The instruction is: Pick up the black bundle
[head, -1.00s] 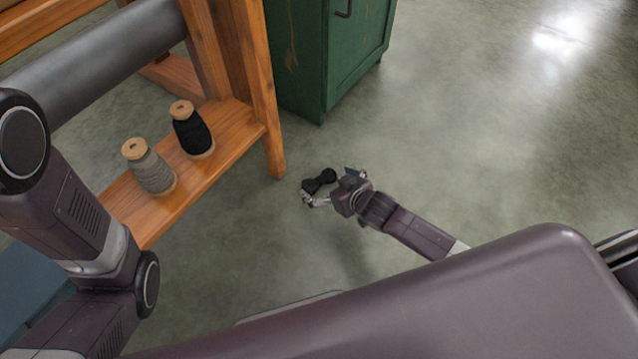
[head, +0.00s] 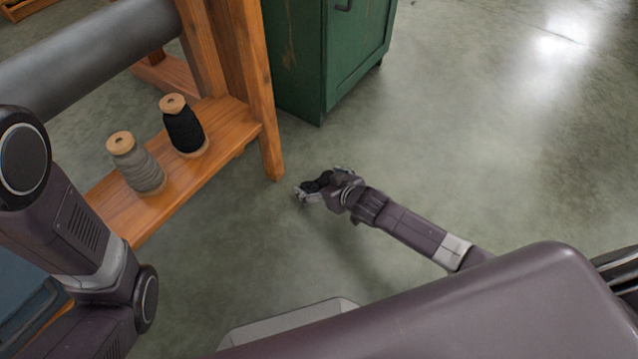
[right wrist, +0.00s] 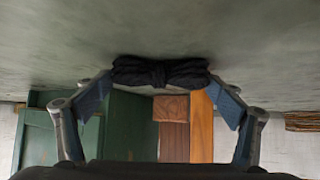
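The black bundle (head: 317,185), pinched in at its middle like a bow, lies low over the floor beside the wooden frame's leg. My right gripper (head: 319,181) is around it, with one finger at each side. In the right wrist view the bundle (right wrist: 160,72) spans most of the gap between the spread fingertips of the right gripper (right wrist: 160,82). In the head view the gripper body partly hides the bundle. My left arm shows at the left, but its gripper is out of view.
A wooden frame (head: 266,150) stands just left of the right gripper; its shelf carries a grey cone of yarn (head: 137,168) and a black cone of yarn (head: 184,130). A green cabinet (head: 330,60) stands behind. The floor (head: 510,140) to the right is clear.

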